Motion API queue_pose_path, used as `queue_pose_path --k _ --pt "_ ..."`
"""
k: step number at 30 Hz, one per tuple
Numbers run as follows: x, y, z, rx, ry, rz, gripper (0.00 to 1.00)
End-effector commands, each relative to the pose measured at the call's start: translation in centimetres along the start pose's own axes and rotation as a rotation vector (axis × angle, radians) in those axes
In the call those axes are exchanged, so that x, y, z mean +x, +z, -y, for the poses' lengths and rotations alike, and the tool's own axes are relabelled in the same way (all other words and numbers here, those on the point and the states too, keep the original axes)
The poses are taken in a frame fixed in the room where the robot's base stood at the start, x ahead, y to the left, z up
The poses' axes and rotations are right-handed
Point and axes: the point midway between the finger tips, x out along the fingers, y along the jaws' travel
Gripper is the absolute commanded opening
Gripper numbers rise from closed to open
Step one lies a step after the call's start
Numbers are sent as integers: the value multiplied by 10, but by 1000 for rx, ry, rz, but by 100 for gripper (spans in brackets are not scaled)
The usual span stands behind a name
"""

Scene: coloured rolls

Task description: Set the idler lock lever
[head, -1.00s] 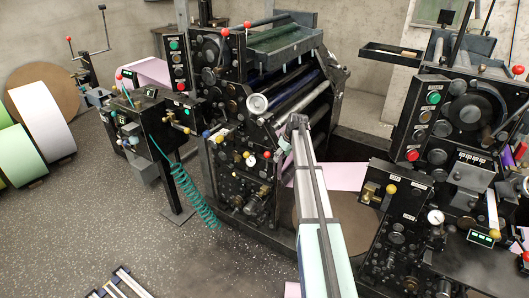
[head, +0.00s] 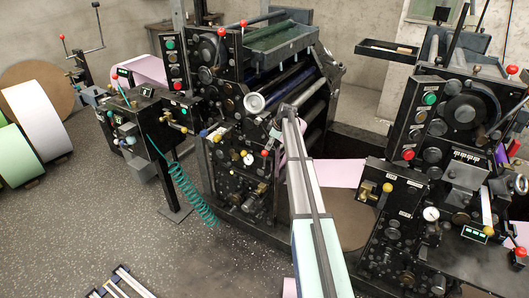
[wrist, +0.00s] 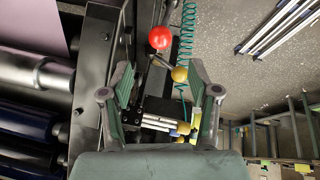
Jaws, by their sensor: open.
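In the wrist view, my gripper (wrist: 162,78) is open, with one green-padded finger on each side. A lever with a red ball knob (wrist: 159,38) lies just beyond the fingertips, slightly left of centre. A yellow ball knob (wrist: 180,74) shows between the fingers, close to the right one. A black block with silver rods (wrist: 158,118) lies lower between the fingers. None of these is gripped. In the head view, my arm reaches the middle machine (head: 235,165) and hides most of my gripper. I cannot tell which knob belongs to the idler lock lever.
In the wrist view, rollers (wrist: 35,73) and a dark machine frame stand close on the left. A green coiled hose (wrist: 187,40) hangs beyond the fingers. In the head view, a second machine (head: 445,130) stands right of my arm. Open floor (head: 120,235) lies at lower left.

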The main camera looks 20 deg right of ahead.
Motion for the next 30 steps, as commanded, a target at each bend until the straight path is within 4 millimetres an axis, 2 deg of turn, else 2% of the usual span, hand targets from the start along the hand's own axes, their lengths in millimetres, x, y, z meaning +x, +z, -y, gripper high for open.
queue_pose_path --k 9,15,21,30 --pt "61 -2 -2 0 -3 1 61" --pt "89 -1 -1 1 -1 0 61" --pt "102 0 0 1 -1 0 61" --pt "103 0 0 1 0 0 61"
